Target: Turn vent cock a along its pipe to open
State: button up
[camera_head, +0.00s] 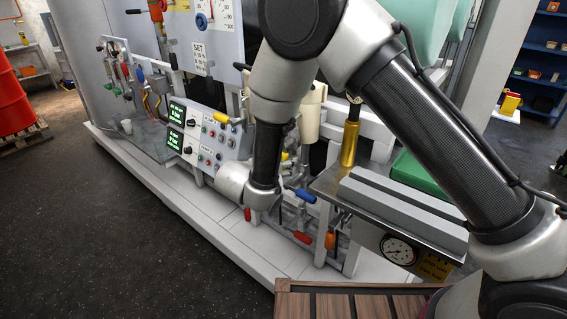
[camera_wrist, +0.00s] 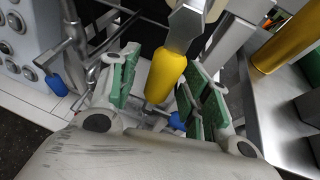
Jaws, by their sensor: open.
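In the wrist view my gripper (camera_wrist: 163,72) is open, with green-padded fingers on either side of a yellow handle (camera_wrist: 166,75). The handle hangs from a grey metal piece and slants down to the left. Gaps show between it and both pads, more clearly on the left. In the head view my wrist hides most of the gripper; a bit of yellow (camera_head: 284,156) shows beside it. No label for vent cock a is readable, so I cannot tell whether this yellow handle is it. The pipe behind it is partly hidden by the fingers.
A blue handle (camera_wrist: 58,84) is left of the fingers; another blue piece (camera_wrist: 177,121) is close by the right finger. A gold cylinder (camera_head: 349,145) stands to the right near a metal bench (camera_head: 330,181). Red (camera_head: 300,237) and orange (camera_head: 329,240) handles sit low down.

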jog(key=v, duration=1.1)
jog(key=shift+w, duration=0.1)
jog(key=s+d+f+m+g+h, duration=0.2)
jog(key=s+d+m+g, duration=0.15)
jog(key=d, duration=0.35)
jog(key=s+d+r+m+g+y, duration=0.1)
jog(key=s+d+r+m, duration=0.4)
jog(key=d, duration=0.7)
jog(key=s+d+r+m+g+y, duration=0.2)
jog(key=s+d+r+m+y, duration=0.2)
jog(key=d+r+m, duration=0.6)
jog(key=s+d+r+m+g+y, duration=0.1)
jog(key=s+d+r+m+y, duration=0.1)
jog(key=s+d+r+m, duration=0.5)
jog(key=d+r+m, duration=0.1)
jog(key=d+m, duration=0.4)
jog(key=d, duration=0.4)
jog(key=shift+s+r+y, duration=0.25)
jog(key=shift+y, duration=0.05)
jog(key=shift+m+g, duration=0.25)
jog(key=shift+g, duration=0.1)
